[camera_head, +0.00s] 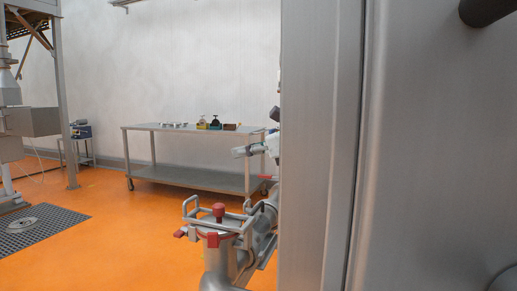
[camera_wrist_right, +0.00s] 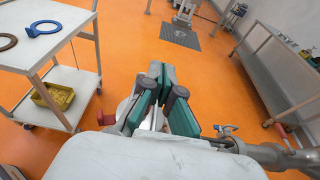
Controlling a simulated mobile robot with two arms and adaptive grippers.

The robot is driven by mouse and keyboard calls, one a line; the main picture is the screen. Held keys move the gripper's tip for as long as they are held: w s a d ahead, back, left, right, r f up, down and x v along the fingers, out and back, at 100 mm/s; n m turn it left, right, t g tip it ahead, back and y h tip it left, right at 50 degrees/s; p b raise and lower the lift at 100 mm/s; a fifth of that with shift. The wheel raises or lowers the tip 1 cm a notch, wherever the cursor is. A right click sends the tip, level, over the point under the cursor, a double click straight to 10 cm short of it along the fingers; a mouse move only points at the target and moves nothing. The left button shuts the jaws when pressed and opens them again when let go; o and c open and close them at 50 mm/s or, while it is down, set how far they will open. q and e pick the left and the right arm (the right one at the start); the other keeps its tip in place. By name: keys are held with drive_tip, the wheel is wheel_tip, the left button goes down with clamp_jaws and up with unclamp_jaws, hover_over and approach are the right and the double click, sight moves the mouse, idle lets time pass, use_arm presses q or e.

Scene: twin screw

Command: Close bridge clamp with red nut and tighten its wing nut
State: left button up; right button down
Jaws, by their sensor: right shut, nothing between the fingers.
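In the head view, a metal fitting (camera_head: 216,255) stands low in the middle, with bars on top, a red knob (camera_head: 218,210) and small red parts at its sides. It is too small to tell which part is the bridge clamp or its wing nut, or whether the clamp is closed. In the right wrist view, my right gripper (camera_wrist_right: 160,92), with green pads and dark fingers, is shut and empty. A small red part (camera_wrist_right: 107,118) shows just left of it; I cannot tell whether they touch. My left gripper is not in view.
A large metal panel (camera_head: 430,150) blocks the right half of the head view. A steel table (camera_head: 190,178) stands at the back wall. In the wrist view, a white cart (camera_wrist_right: 72,88) stands left, a pipe (camera_wrist_right: 285,158) lies right. Orange floor is open behind.

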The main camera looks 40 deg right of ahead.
drive_tip(key=v, duration=1.1)
drive_tip(key=shift+s, duration=0.15)
drive_tip(key=shift+d, duration=0.1)
